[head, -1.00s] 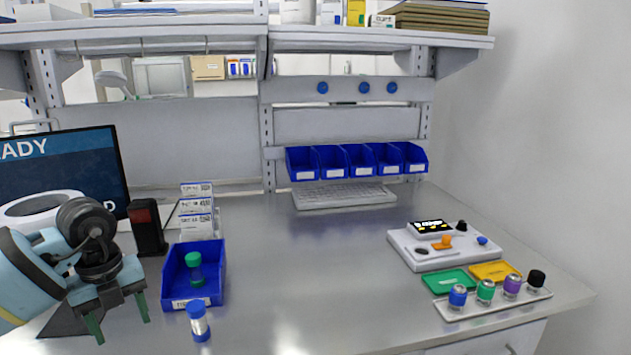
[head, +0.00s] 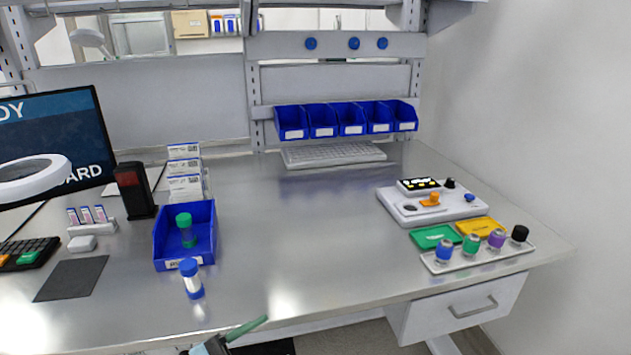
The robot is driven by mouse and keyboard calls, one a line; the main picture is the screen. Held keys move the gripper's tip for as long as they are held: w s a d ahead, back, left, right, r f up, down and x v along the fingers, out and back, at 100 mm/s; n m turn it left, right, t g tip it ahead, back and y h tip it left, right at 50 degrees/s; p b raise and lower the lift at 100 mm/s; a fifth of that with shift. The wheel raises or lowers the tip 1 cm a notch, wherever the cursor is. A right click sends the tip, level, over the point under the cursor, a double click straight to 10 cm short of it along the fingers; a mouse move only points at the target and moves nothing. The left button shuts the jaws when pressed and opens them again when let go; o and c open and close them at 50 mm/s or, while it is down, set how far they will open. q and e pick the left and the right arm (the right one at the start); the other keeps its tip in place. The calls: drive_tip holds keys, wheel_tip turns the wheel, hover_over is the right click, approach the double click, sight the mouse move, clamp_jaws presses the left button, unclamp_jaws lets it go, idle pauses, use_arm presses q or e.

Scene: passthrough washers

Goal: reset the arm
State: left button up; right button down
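A part of my gripper (head: 244,330), most likely the left one, shows at the bottom edge, left of centre. One green finger and a bit of light blue housing are visible, in front of the table's front edge. The rest of that arm is out of the frame, and I cannot tell whether the fingers are open or shut. Nothing is seen held in it. My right gripper is not in view.
A blue bin (head: 205,246) holds a green-capped vial (head: 186,232). A blue-capped vial (head: 192,280) stands just in front. A tray (head: 480,259) of several vials and a white device (head: 432,203) are at right. The table's middle is clear.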

use_arm(q)
drive_tip(key=s+a+f+n+t+y, duration=0.2)
drive_tip(key=a+f+n+t+y, duration=0.15)
drive_tip(key=f+n+y, duration=0.3)
drive_tip(key=s+a+f+n+t+y, duration=0.2)
drive_tip(key=a+f+n+t+y, duration=0.15)
drive_tip(key=f+n+y, duration=0.35)
drive_tip(key=s+a+f+n+g+y, duration=0.1)
drive_tip(key=s+a+f+n+g, duration=0.1)
drive_tip(key=s+f, duration=0.5)
drive_tip(key=s+a+f+n+g+y, duration=0.2)
drive_tip(key=s+a+f+n+g, duration=0.1)
drive_tip(key=s+f+g, duration=0.2)
drive_tip(key=s+f, duration=0.2)
drive_tip(key=s, duration=0.1)
